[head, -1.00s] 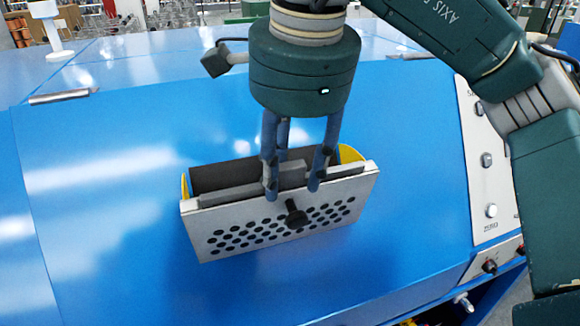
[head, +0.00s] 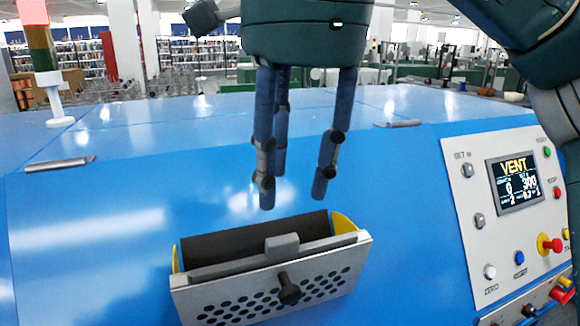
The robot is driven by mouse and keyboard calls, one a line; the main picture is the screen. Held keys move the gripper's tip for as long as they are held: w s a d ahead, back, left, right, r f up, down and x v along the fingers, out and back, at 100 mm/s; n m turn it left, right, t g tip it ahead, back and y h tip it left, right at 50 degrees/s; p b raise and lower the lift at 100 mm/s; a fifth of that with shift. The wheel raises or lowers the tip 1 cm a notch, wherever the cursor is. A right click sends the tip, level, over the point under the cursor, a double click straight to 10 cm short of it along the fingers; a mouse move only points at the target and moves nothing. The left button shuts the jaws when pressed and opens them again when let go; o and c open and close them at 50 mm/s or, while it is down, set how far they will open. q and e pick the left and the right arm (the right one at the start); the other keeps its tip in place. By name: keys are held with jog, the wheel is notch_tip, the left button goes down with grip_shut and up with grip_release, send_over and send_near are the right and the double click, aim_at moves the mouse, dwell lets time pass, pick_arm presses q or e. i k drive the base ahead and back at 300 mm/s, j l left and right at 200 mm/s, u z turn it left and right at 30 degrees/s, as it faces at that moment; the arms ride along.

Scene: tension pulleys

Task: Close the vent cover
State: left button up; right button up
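The vent cover (head: 235,285) is a pale grey perforated plate with a black knob (head: 288,289) on its front. It stands tilted out from the blue machine in the head view, with a dark opening (head: 255,238) behind it and yellow side pieces (head: 345,223). A grey block (head: 282,246) sits at its top edge. My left gripper is out of view.
The blue machine top (head: 110,220) is sloped and mostly clear around the vent. A control panel (head: 480,235) with a "VENT" display and buttons is at right. Two metal hinges (head: 60,164) lie along the panel's upper seam. A signal tower (head: 45,60) stands at far left.

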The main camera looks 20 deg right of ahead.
aim_at(253, 297)
jog(key=k, duration=1.5)
